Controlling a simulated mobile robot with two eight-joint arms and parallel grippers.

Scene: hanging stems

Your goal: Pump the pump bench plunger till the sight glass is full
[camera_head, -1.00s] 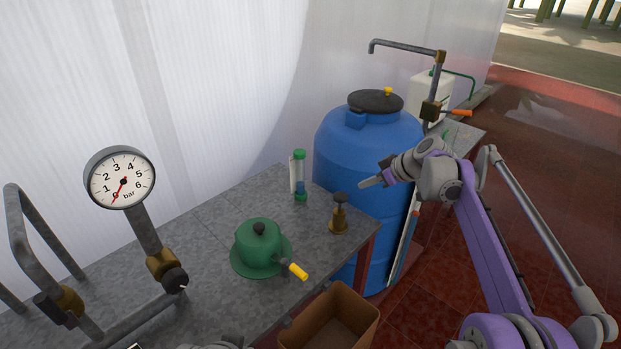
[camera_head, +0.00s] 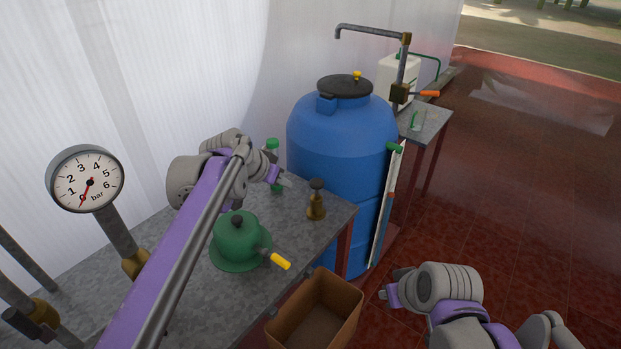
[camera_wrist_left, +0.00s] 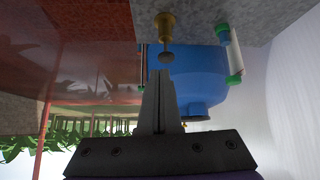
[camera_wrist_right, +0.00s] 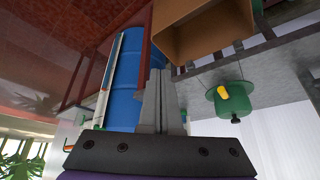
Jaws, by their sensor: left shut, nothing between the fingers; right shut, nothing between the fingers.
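The pump plunger, a brass body with a dark round knob (camera_head: 316,185), stands upright on the grey bench (camera_head: 335,215) near its far right corner. A pale tube with green ends, seemingly the sight glass (camera_head: 272,147), stands behind it, partly hidden by my left gripper; I cannot read its level. My left gripper (camera_head: 286,181) is shut and empty, left of the knob and apart from it. In the left wrist view the knob (camera_wrist_left: 166,57) lies just beyond the fingertips, and the tube (camera_wrist_left: 236,50) is to the right. My right gripper (camera_head: 384,293) is shut and empty, low beside the bench.
A green domed device (camera_head: 238,238) with a yellow handle sits on the bench. A pressure gauge (camera_head: 86,180) reads near 0. A cardboard box (camera_head: 337,299) stands at the bench's front. A blue barrel (camera_head: 335,130) is behind. The red floor at right is open.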

